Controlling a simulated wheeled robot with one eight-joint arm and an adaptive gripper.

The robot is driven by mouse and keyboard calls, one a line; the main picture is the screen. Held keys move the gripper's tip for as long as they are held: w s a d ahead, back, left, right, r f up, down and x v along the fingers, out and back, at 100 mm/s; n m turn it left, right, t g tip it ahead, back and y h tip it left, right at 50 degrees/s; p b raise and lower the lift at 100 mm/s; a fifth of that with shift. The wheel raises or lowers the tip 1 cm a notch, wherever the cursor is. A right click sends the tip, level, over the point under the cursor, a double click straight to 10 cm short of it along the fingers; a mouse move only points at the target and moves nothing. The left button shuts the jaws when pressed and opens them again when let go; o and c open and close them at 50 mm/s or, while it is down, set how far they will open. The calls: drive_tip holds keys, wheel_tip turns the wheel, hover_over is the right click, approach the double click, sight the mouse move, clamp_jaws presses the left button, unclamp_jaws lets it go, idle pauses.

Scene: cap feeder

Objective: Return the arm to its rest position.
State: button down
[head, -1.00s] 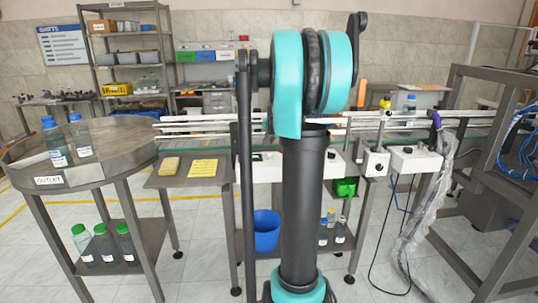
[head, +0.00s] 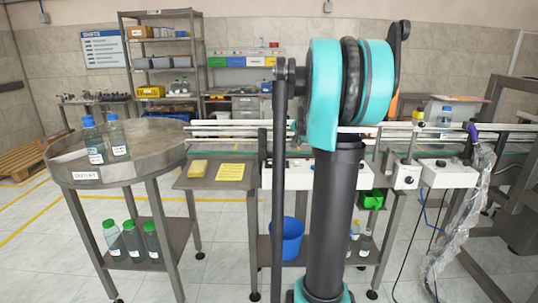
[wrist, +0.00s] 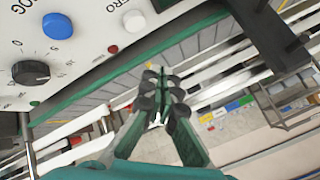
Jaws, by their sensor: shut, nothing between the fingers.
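My gripper (wrist: 160,80) shows in the wrist view with its dark fingertips together and nothing between them. It is over the conveyor, beside a white control panel (wrist: 100,20) with a blue button and a black knob. I cannot tell whether it touches anything. In the head view my teal and black arm stands upright in front of the conveyor (head: 225,128). My gripper is hidden there.
A round outlet table (head: 65,165) with two blue-capped bottles stands at left. Green-capped bottles (head: 132,240) stand on its lower shelf. A sponge (head: 197,170) and yellow note (head: 230,172) lie on a side shelf. A blue bucket (head: 290,238) stands below the conveyor.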

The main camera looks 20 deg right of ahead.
drive_tip(key=s+a+f+n+g+y, duration=0.1)
drive_tip(key=s+a+f+n, duration=0.2)
drive_tip(key=s+a+f, duration=0.35)
drive_tip(key=s+a+f+n+g, duration=0.1)
drive_tip(key=s+a+f+n, duration=0.15)
drive_tip(key=s+a, duration=0.55)
drive_tip(key=s+a+f+n+g, duration=0.1)
drive_tip(key=s+a+f, duration=0.1)
drive_tip(key=s+f, duration=0.2)
drive_tip(key=s+a+f+n+g, duration=0.1)
drive_tip(key=s+f, duration=0.4)
drive_tip(key=s, duration=0.6)
drive_tip(key=s+a+f+n, duration=0.3)
drive_tip(key=s+f, duration=0.1)
drive_tip(key=s, duration=0.3)
drive_tip(key=shift+s+a+f+g+y, duration=0.2)
drive_tip(key=shift+s+g+y, duration=0.1)
drive_tip(key=shift+s+g, duration=0.1)
